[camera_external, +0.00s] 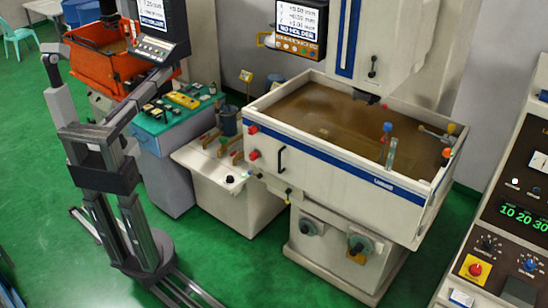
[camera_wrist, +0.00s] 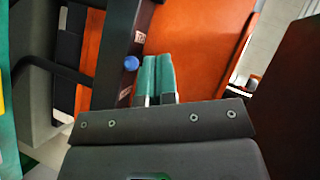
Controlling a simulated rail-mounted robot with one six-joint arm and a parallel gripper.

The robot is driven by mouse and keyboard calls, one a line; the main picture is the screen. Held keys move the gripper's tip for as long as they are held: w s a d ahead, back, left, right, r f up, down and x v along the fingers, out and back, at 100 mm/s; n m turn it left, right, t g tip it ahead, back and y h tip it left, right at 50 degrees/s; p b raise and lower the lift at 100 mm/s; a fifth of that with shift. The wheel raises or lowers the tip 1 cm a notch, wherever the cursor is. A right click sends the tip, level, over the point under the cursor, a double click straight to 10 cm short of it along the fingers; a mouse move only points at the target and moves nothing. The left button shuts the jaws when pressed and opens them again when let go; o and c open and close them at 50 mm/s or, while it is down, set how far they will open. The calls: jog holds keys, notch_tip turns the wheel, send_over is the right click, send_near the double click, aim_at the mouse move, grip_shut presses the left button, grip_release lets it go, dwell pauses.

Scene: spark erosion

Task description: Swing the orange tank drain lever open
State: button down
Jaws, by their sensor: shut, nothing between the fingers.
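The machine's work tank (camera_external: 345,157) is white with a blue stripe and holds brown liquid. I cannot make out for certain which part is the orange drain lever. Small red-orange knobs sit on the tank's left end (camera_external: 254,154) and inside its right end (camera_external: 447,152). My gripper (camera_wrist: 158,60) shows in the wrist view with its two green fingers side by side, shut and empty. It points towards an orange surface and is away from the tank. In the external view my arm reaches up at the left, and my fingertips cannot be made out there.
A green-topped bench (camera_external: 165,122) with small parts is between my arm and the machine. A control cabinet (camera_external: 520,200) stands at the right. Green floor is free in front of the machine.

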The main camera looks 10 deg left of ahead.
jog(key=b, duration=0.3)
send_near(134, 80)
jog(key=w, duration=0.3)
jog(key=shift+s+a+f+b, duration=0.25)
jog(key=shift+s+a, duration=0.3)
jog(key=shift+a, duration=0.05)
jog(key=shift+s+a+f+b, duration=0.3)
jog(key=shift+s+a, duration=0.25)
jog(key=shift+a, duration=0.05)
jog(key=shift+s+a+f+b, duration=0.25)
jog(key=shift+s+a, duration=0.25)
jog(key=shift+a, duration=0.1)
jog(key=shift+s+d+t, duration=0.15)
jog(key=shift+d+t, duration=0.05)
jog(key=shift+t, duration=0.1)
